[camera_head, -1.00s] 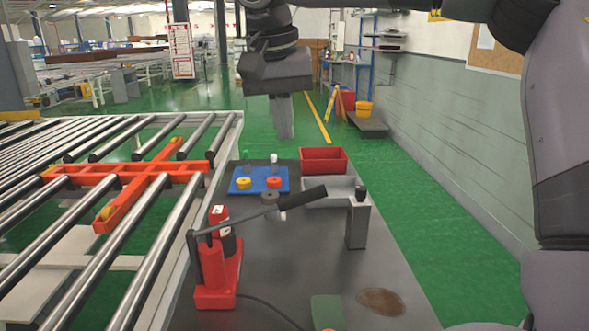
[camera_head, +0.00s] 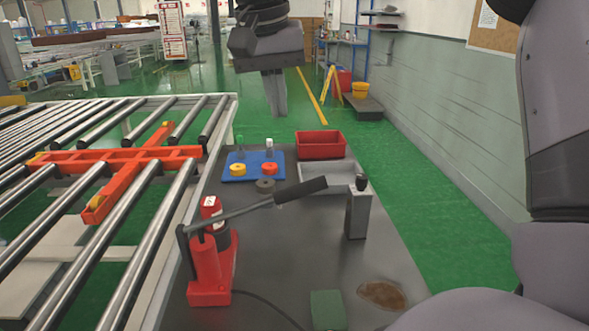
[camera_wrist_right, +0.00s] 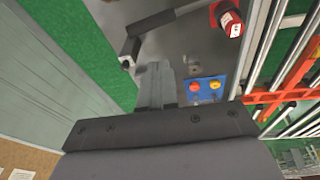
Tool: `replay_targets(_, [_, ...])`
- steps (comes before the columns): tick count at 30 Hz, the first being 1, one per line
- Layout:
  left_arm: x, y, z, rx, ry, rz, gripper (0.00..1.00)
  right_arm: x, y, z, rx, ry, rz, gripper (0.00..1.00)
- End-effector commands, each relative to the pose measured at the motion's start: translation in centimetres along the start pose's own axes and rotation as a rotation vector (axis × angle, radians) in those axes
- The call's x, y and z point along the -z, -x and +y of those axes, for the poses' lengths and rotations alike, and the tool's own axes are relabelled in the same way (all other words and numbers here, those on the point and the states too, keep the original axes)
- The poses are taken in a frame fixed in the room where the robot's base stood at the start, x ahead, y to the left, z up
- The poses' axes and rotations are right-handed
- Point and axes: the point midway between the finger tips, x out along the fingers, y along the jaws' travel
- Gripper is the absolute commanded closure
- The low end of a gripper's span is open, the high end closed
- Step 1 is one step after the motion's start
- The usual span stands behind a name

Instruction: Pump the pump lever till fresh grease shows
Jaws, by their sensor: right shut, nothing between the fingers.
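The red pump (camera_head: 207,268) stands on the grey table's near left part. Its grey lever with a black grip (camera_head: 302,189) reaches right and slopes up a little. The lever (camera_wrist_right: 152,22) and the pump's red body (camera_wrist_right: 229,20) also show in the right wrist view. My right gripper (camera_head: 273,94) hangs fingers down, shut and empty, farther away than the lever and apart from it. It also shows in the right wrist view (camera_wrist_right: 156,85). My left gripper is out of view. I cannot make out any fresh grease.
A blue mat (camera_head: 233,157) holds yellow and red round pieces and two small bottles. A red bin (camera_head: 321,145) and a grey tray (camera_head: 318,169) lie beyond the lever. A grey post (camera_head: 357,214) stands right of the grip. A brown patch (camera_head: 382,294) and a green block (camera_head: 327,310) are near.

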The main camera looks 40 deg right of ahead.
Motion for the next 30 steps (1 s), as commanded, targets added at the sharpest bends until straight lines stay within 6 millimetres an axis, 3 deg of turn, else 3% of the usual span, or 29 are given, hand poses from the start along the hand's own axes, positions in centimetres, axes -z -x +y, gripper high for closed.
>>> replay_targets(15, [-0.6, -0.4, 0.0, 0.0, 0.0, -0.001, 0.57, -0.1, -9.9, 0.1, -0.003, 0.001, -0.004, 1.0])
replay_targets(22, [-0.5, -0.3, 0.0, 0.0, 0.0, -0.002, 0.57, -1.2, -12.3, 0.8, -0.001, 0.001, -0.001, 1.0])
replay_targets(30, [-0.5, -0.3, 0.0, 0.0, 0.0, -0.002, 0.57, -1.5, -13.2, 1.0, 0.0, 0.001, 0.0, 1.0])
